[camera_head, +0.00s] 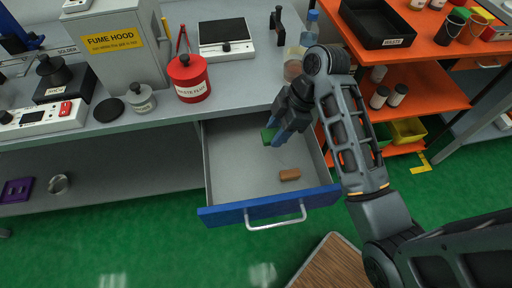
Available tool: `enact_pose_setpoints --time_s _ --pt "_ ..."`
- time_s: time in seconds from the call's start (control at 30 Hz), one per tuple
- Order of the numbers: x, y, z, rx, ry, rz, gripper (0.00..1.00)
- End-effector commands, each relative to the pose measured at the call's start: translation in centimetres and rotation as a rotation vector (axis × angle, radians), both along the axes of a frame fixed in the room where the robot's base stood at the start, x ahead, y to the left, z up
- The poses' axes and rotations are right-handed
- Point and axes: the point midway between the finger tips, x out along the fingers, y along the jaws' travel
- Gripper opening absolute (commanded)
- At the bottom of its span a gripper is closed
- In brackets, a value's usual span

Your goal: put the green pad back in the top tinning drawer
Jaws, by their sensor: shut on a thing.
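The green pad (268,135) shows at the tips of my gripper (276,138), over the back part of the open drawer. My gripper is shut on the pad, and its fingers hide part of it. I cannot tell whether the pad touches the drawer floor. The drawer (232,168) is grey inside with a blue front and a silver handle, and is pulled out from under the grey bench. A brown block (290,175) lies in it near the front right.
The grey bench (130,128) above holds a fume hood (118,42), a red can (188,78) and a soldering station (42,118). An orange shelf unit (440,88) stands to the right. A brown wooden top (330,262) is below the drawer's front. The drawer's left half is clear.

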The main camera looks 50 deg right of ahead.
Motion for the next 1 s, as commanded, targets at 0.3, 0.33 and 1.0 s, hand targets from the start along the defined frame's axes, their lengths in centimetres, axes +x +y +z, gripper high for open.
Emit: enact_pose_setpoints --time_s 0.3,0.33,1.0 --pt "0.4 4.6 -2.9 0.001 0.004 0.006 0.15" --pt "0.5 5.2 -3.3 0.002 0.004 0.004 0.15" --pt "1.3 11.6 -9.8 0.0 0.004 -0.001 0.15"
